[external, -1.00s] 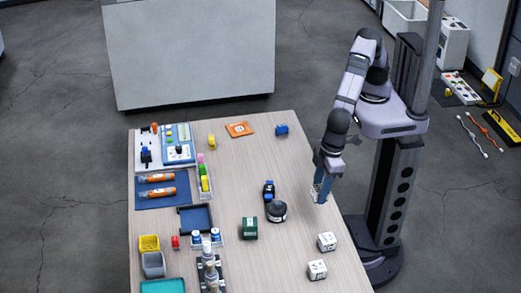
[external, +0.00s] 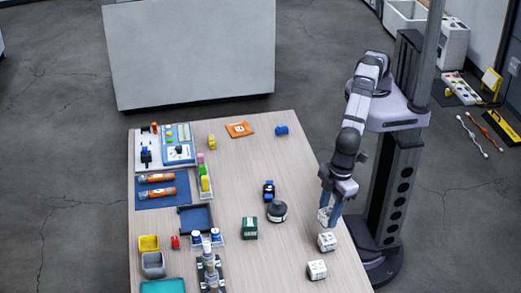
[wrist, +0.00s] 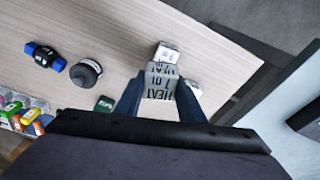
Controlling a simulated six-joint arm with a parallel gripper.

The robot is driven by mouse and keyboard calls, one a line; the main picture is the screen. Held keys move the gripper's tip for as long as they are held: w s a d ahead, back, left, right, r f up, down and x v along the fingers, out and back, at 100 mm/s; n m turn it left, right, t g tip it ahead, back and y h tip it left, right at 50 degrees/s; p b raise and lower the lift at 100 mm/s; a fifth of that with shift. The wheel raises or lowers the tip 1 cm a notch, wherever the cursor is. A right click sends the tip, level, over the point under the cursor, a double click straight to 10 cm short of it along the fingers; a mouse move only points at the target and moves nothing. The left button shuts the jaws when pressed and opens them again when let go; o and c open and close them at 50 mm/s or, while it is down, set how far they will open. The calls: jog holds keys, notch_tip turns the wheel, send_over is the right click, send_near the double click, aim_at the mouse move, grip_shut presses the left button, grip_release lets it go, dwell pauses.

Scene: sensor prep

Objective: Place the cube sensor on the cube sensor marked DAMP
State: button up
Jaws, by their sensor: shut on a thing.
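My gripper (external: 330,208) is shut on a white cube sensor (external: 323,216) and holds it above the right edge of the table. In the wrist view the held cube (wrist: 160,84) sits between both fingers, with black lettering that includes HEAT. A second white cube (external: 327,242) stands on the table just in front of and below the held one; in the wrist view it shows partly behind it (wrist: 168,50). A third white cube (external: 317,270) stands nearer the front edge, partly hidden by the right finger in the wrist view (wrist: 194,87). I cannot read DAMP on either standing cube.
A dark round device (external: 277,211), a blue-black part (external: 269,190) and a green box (external: 250,228) stand left of the gripper. Trays, bins and bottles fill the table's left side. The wood is clear between the round device and the cubes.

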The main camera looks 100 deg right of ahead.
aim_at(327, 238)
jog(key=r, duration=0.1)
jog(key=a+r+n, duration=0.1)
jog(key=r+n, duration=0.1)
jog(key=shift+w+a+r, duration=0.25)
jog(key=shift+a+r, duration=0.05)
jog(key=shift+a, duration=0.1)
jog(key=shift+r+n, duration=0.25)
jog(key=shift+n, duration=0.15)
jog(key=shift+s+d+r+n+y, duration=0.1)
jog(key=shift+s+n+y, duration=0.1)
jog(key=shift+n+y, duration=0.15)
jog(key=shift+s+d+n+g, duration=0.15)
jog(key=shift+d+n, duration=0.05)
jog(key=shift+n, duration=0.4)
jog(key=shift+s+d+n+g, duration=0.1)
jog(key=shift+d+n+g, duration=0.05)
jog(key=shift+n, duration=0.4)
jog(key=shift+f+p, duration=1.2)
jog(key=shift+f, duration=3.95)
